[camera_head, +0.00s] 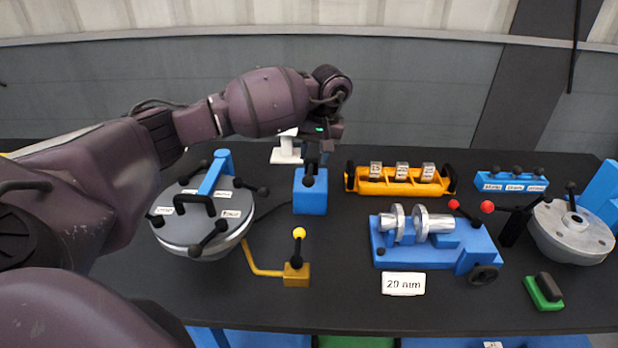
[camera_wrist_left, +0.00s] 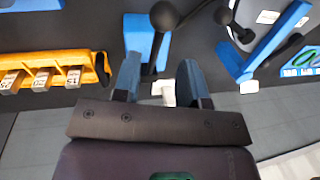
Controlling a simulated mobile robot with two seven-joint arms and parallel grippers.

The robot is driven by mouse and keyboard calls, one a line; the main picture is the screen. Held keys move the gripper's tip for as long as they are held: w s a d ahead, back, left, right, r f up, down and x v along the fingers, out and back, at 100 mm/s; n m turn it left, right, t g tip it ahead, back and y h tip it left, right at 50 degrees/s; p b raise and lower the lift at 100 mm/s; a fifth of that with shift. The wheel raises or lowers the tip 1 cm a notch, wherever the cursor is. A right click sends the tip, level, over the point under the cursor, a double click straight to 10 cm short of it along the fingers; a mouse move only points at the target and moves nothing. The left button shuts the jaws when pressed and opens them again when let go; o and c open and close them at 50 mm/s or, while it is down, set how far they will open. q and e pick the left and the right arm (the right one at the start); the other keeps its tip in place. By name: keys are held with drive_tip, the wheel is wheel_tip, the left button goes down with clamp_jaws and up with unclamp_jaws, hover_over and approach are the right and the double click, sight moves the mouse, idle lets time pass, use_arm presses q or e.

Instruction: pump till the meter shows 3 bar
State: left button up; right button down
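A blue block (camera_head: 310,198) with an upright black ball-topped lever (camera_head: 309,181) stands at mid-table, seemingly the pump. Its lever knob also shows in the left wrist view (camera_wrist_left: 163,15), with the blue block (camera_wrist_left: 143,42) below it. My left gripper (camera_head: 316,157) is just above and behind the block. In the left wrist view my left gripper (camera_wrist_left: 159,65) has its two blue fingers apart, with the knob beyond the tips and not held. A white stand (camera_head: 286,153) behind may carry the meter; the arm covers part of it and no reading shows. My right gripper is out of view.
A round flanged vessel (camera_head: 202,244) with black clamp handles stands left, with a yellow-knobbed brass valve (camera_head: 297,272) beside it. An orange rack (camera_head: 400,180), a blue clamping fixture (camera_head: 440,243) and a grey flange (camera_head: 572,235) fill the right.

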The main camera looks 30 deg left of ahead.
sight(309, 178)
use_arm(q)
drive_tip(key=f, duration=0.5)
drive_tip(key=a+f, duration=0.1)
drive_tip(key=f, duration=0.1)
drive_tip(key=shift+s+a+f, duration=0.1)
drive_tip(key=shift+s+f, duration=0.2)
drive_tip(key=shift+f, duration=0.05)
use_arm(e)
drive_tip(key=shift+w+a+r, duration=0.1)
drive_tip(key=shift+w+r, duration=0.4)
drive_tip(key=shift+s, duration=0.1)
